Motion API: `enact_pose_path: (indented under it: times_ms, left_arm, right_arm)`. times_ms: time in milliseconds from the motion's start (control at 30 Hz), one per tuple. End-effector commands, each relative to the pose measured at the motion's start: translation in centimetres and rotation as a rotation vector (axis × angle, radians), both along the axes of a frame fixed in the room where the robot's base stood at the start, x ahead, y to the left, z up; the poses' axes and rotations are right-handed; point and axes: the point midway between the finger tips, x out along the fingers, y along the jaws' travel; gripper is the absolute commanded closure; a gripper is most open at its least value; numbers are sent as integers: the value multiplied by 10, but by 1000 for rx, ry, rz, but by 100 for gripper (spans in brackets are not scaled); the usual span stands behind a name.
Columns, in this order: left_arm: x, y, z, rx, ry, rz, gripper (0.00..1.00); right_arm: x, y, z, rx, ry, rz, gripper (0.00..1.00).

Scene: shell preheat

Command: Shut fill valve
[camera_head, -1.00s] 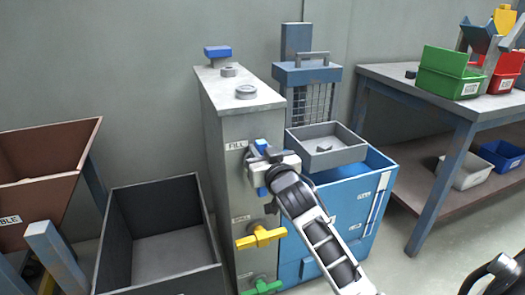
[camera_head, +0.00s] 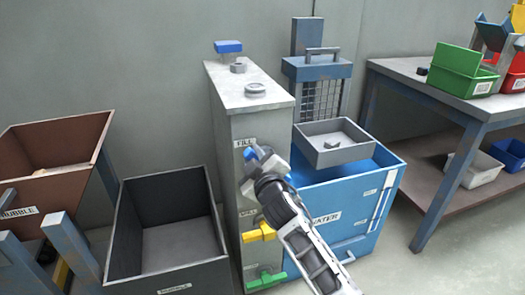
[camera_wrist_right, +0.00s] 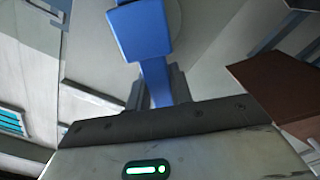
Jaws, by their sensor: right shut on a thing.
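The fill valve's blue handle (camera_head: 250,153) is on the front of the tall grey cabinet (camera_head: 222,125), just below the FILL label. My right gripper (camera_head: 260,163) is shut on this handle and hides most of it in the head view. In the right wrist view, the blue handle (camera_wrist_right: 140,32) runs up from between the fingers of my right gripper (camera_wrist_right: 158,92), with a wider block at its far end. The handle looks slanted in the head view; its exact angle is hidden. My left gripper is not in view.
A yellow valve handle (camera_head: 258,233) and a green one (camera_head: 265,281) sit lower on the cabinet. A blue water tank (camera_head: 345,215) with a grey tray (camera_head: 334,158) stands close on the right. A dark open bin (camera_head: 172,274) stands on the left.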

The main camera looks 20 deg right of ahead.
Motion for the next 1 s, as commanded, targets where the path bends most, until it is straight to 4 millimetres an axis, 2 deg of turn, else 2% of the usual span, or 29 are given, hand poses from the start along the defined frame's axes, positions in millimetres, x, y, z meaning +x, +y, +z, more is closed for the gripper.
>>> enact_pose_path:
  times_ms: [600, 1000]
  left_arm:
    - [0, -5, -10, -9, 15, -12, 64]
    - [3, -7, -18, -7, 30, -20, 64]
  right_arm:
    - [1, 15, -28, -561, 42, 0, 100]
    - [1, 16, -40, -773, 59, -1, 100]
